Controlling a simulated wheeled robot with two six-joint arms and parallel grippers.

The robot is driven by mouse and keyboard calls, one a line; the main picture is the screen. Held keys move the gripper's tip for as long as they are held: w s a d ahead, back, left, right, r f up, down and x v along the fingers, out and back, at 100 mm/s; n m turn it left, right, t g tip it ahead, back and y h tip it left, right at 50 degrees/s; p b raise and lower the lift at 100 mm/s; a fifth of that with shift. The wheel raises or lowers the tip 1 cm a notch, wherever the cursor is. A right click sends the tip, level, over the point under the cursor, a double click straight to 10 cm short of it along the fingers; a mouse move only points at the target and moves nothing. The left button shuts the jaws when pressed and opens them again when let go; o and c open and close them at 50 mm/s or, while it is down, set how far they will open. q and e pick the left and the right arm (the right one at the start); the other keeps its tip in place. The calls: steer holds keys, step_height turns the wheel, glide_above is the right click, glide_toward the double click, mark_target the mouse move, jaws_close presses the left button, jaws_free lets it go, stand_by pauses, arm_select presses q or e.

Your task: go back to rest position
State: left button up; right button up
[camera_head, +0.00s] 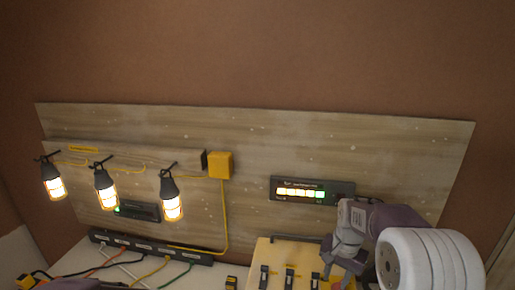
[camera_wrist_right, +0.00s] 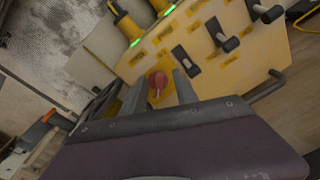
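My right gripper (camera_head: 345,268) is over the right side of a yellow switch panel (camera_head: 258,258) in the head view. In the right wrist view its two fingers (camera_wrist_right: 160,92) are apart, with a red round knob (camera_wrist_right: 158,80) showing in the gap between them. I cannot tell whether the fingers touch the knob; nothing looks gripped. A purple part of my left arm shows at the bottom left edge of the head view, but its fingers are not visible.
Several black levers (camera_head: 289,272) stand on the panel. A lit display (camera_head: 312,190) is on the wooden board (camera_head: 250,130) behind. Caged lamps (camera_head: 105,190) glow at left, above a black power strip (camera_head: 150,249) with coloured cables. A yellow box (camera_head: 220,165) is on the board.

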steer(key=s+a+f+n+t, duration=0.1)
steer(key=s+a+f+n, duration=0.1)
steer(key=s+n, duration=0.15)
steer(key=s+a+f+n+b, duration=0.1)
steer(key=s+a+f+n, duration=0.1)
steer(key=s, duration=0.3)
steer(key=s+a+f+n+t, duration=0.1)
steer(key=s+a+f+n, duration=0.15)
steer(key=s, duration=0.25)
step_height(320, 180, down, 11)
steer(key=s+g+b, duration=0.1)
steer(key=s+b, duration=0.1)
steer(key=b, duration=0.9)
steer(key=shift+a+f+g, duration=0.15)
steer(key=shift+a+g, duration=0.15)
steer(key=shift+a, duration=0.05)
steer(key=shift+w, duration=0.1)
